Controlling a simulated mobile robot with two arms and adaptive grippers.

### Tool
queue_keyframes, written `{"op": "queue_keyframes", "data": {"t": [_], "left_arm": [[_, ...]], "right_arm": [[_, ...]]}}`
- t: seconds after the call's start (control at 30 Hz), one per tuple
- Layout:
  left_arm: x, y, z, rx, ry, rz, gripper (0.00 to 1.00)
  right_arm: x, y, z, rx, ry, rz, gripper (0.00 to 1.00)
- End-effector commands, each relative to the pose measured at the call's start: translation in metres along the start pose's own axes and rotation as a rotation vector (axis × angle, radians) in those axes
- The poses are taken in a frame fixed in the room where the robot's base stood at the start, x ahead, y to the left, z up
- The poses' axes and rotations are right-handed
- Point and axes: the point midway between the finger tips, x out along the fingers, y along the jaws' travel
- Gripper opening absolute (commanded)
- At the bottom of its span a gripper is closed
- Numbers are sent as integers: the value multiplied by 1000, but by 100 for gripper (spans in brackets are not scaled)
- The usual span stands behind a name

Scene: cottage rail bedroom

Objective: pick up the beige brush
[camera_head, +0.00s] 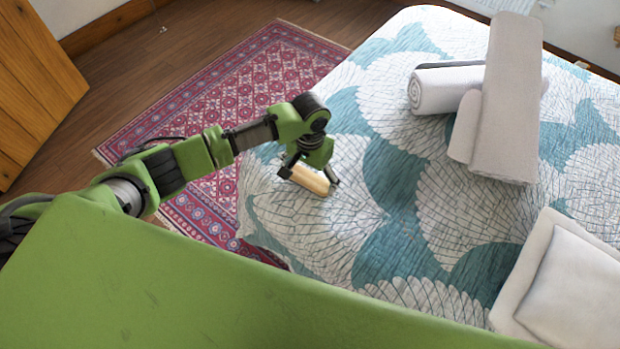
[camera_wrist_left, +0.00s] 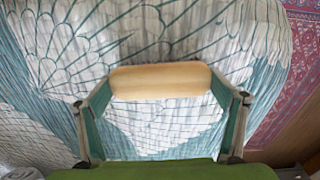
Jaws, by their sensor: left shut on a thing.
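The beige brush (camera_head: 311,180) is a short, pale wooden block near the left edge of the bed in the head view. My left gripper (camera_head: 309,181) is shut on it, coming down from above. In the left wrist view the beige brush (camera_wrist_left: 160,81) lies crosswise between the two fingertips, which touch its ends. Its underside is hidden, and I cannot tell if it still touches the bed. My right gripper is not in view.
The bed (camera_head: 390,170) has a teal and white patterned cover. Rolled grey-white towels (camera_head: 510,100) lie on it at the upper right, and a pillow (camera_head: 575,285) lies at the lower right. A red rug (camera_head: 235,85) covers the floor to the left. A wooden piece of furniture (camera_head: 35,85) stands at the far left.

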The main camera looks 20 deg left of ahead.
Motion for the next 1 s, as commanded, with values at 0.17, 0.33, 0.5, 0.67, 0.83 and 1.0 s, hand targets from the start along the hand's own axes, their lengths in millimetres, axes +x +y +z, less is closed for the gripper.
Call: {"op": "queue_keyframes", "data": {"t": [0.17, 0.33, 0.5, 0.67, 0.83, 1.0], "left_arm": [[-9, 0, -1, -1, 2, 1, 64], [-34, 0, -1, 0, 4, 2, 64], [-60, 10, 22, 3, 3, 2, 64], [-95, 21, 48, 4, 4, 2, 64], [-108, 36, 83, 4, 1, 2, 63], [-120, 47, 109, 2, 1, 2, 63]], "right_arm": [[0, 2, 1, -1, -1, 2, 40], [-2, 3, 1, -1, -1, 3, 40], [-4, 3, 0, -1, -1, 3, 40], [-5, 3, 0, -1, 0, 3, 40], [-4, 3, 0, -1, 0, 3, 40], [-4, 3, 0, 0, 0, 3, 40]]}}
